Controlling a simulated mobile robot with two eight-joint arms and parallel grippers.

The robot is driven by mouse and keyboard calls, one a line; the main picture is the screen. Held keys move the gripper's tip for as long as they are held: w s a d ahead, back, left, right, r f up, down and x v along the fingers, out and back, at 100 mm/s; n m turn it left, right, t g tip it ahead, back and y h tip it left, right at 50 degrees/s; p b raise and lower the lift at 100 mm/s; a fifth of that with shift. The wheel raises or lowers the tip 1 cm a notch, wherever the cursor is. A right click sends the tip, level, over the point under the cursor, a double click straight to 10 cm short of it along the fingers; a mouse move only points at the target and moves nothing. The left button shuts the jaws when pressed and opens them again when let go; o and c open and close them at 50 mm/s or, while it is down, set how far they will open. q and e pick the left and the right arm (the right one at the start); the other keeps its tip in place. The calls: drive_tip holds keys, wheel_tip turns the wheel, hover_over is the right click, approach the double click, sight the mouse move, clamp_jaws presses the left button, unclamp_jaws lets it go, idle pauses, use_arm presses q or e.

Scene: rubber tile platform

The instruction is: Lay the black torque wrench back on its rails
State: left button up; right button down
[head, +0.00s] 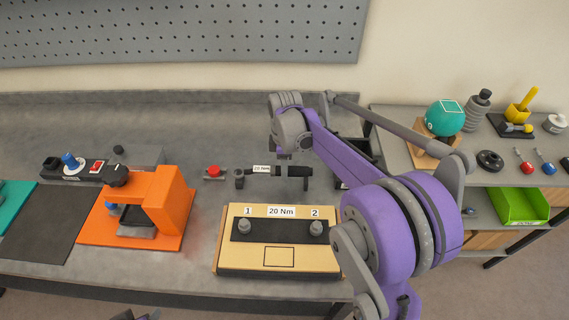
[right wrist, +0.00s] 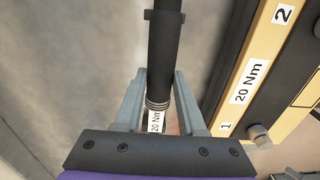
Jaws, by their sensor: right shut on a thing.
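The black torque wrench (head: 296,171) lies roughly level, left to right, behind the wooden board in the head view. It has a white 20 Nm label and its head points left. My right gripper (head: 284,153) is over its middle. In the right wrist view, the two grey fingers of the gripper (right wrist: 160,82) are on either side of the wrench (right wrist: 164,50), by its ringed collar and label. The height of the wrench above the bench is hard to tell. A black frame (head: 350,178), partly hidden by my right arm, stands to its right; I cannot tell whether this is the rails.
The wooden board (head: 223,240) with two posts and a 20 Nm label is in front of the wrench. A red-topped piece (head: 213,171) is just left of the wrench head. An orange stand (head: 175,200) is further left. Bare bench lies behind the wrench.

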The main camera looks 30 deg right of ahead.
drive_tip(key=shift+f, duration=0.7)
drive_tip(key=shift+c, duration=2.1)
unclamp_jaws()
drive_tip(key=shift+r, duration=0.15)
wheel_tip(320, 180, up, 11)
drive_tip(key=shift+f, duration=0.2)
drive_tip(key=shift+f, duration=0.1)
